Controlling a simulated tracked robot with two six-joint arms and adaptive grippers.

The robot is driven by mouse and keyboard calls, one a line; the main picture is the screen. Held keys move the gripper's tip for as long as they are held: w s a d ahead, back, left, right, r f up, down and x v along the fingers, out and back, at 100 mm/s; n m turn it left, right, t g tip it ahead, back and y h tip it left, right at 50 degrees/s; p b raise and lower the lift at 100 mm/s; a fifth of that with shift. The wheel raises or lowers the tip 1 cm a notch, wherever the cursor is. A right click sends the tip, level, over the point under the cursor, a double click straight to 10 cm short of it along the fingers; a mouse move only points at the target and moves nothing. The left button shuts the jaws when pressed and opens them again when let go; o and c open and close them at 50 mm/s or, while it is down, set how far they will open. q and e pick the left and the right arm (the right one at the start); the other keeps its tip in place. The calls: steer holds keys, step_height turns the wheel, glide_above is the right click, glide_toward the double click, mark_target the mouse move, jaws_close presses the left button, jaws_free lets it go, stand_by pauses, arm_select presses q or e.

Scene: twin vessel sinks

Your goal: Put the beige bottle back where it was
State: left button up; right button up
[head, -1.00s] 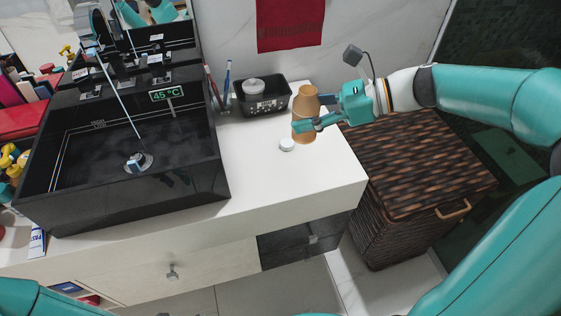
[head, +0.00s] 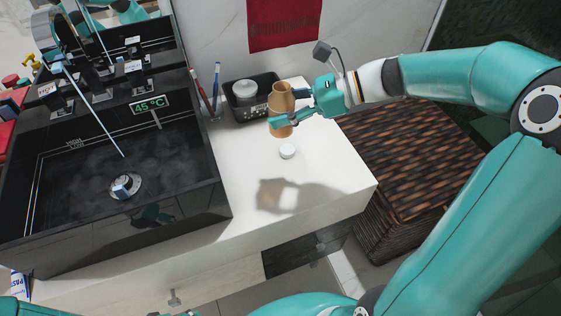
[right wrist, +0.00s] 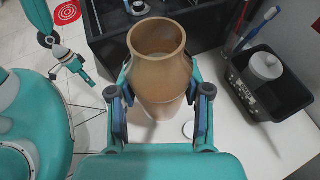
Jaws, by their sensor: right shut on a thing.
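The beige bottle (head: 283,101) is upright, with an open, hollow neck. My right gripper (head: 283,108) is shut around its body, one finger on each side. The right wrist view shows the bottle (right wrist: 160,80) between the two fingers (right wrist: 160,105). A separate shadow on the white counter (head: 335,165) suggests that the bottle is held above it. A small round white lid (head: 287,151) lies on the counter in front of the bottle. My left gripper (right wrist: 75,62) shows small at the left of the right wrist view; its jaw state is unclear.
A black tray (head: 240,113) with a white jar (head: 245,89) stands behind and left of the bottle. Toothbrushes (head: 216,85) stand beside it. The black sink (head: 195,150) is to the left. A wicker hamper (head: 400,150) stands right of the counter. The front counter is mostly clear.

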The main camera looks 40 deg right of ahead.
steer(key=f, duration=0.4)
steer(key=f+b, duration=0.1)
steer(key=f, duration=0.3)
steer(key=f+b, duration=0.1)
steer(key=f, duration=0.3)
steer(key=shift+s+d, duration=0.2)
steer(key=shift+d, duration=0.05)
steer(key=shift+f+b, duration=0.4)
steer(key=shift+f, duration=1.65)
steer(key=shift+f, duration=0.2)
steer(key=o, duration=1.1)
steer(key=shift+r, duration=0.15)
